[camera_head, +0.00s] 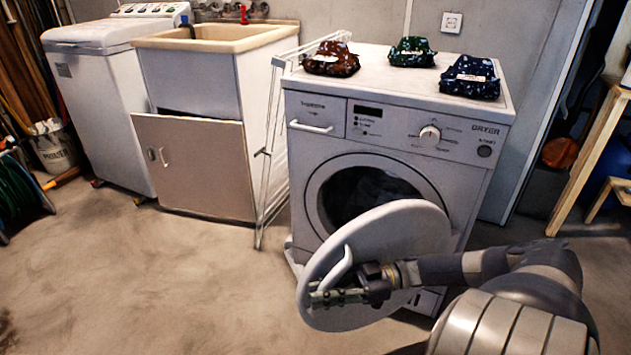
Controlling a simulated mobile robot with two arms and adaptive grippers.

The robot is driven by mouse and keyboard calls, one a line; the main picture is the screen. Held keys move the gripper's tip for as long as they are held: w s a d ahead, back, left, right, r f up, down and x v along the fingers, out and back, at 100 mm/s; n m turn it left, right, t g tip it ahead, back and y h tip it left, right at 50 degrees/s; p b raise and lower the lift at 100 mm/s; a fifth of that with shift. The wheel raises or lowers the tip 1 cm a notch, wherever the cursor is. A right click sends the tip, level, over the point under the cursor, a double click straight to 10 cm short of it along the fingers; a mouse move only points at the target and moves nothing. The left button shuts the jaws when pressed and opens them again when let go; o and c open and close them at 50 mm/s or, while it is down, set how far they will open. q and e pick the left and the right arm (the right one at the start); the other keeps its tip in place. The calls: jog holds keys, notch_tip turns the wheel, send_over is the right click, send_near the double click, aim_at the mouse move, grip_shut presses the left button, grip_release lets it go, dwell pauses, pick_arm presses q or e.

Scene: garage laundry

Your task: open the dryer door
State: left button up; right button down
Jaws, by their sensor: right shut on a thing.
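The white dryer (465,180) stands right of centre. Its round door (405,232) is swung partly open toward me, and the dark drum opening (362,190) shows behind it. The door's curved white handle (340,268) is on the near left part of the door. My right gripper (325,293) comes in from the lower right and is shut on the handle's lower part. The fingers partly hide the grip. My left gripper is not in view.
A folded drying rack (272,150) stands close left of the dryer, beside a sink cabinet (195,165). A wooden stand (590,160) is at right. The floor at left front is clear.

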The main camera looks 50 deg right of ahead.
jog(key=c, duration=1.8)
grip_release()
jog(key=shift+d, duration=0.1)
jog(key=shift+c, duration=0.2)
jog(key=v, duration=1.2)
